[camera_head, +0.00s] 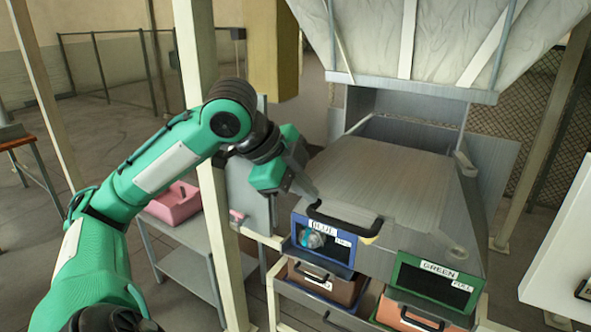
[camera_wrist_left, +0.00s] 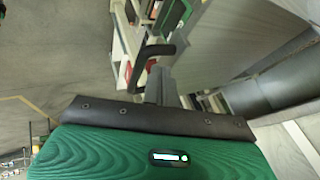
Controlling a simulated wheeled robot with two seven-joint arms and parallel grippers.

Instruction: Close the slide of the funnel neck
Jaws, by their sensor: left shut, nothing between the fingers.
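The funnel neck (camera_head: 408,131) is a grey metal box under the pale hopper, with a dark gap at its top. A wide grey plate, which looks like the slide (camera_head: 385,178), slopes out from it toward me. A black bar handle (camera_head: 340,222) is at its front left edge; it also shows in the left wrist view (camera_wrist_left: 148,60). My left gripper (camera_head: 311,194) is shut and empty, just above the handle's left end. I cannot tell whether it touches the handle. It shows in the left wrist view too (camera_wrist_left: 158,88). My right gripper is out of view.
Below the plate are a blue-framed bin (camera_head: 322,257) labelled BLUE and a green-framed bin (camera_head: 437,284) labelled GREEN, with handled drawers beneath. A pink tray (camera_head: 172,205) sits on a grey side table. A cream post (camera_head: 191,60) stands behind my left arm. A white panel is at right.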

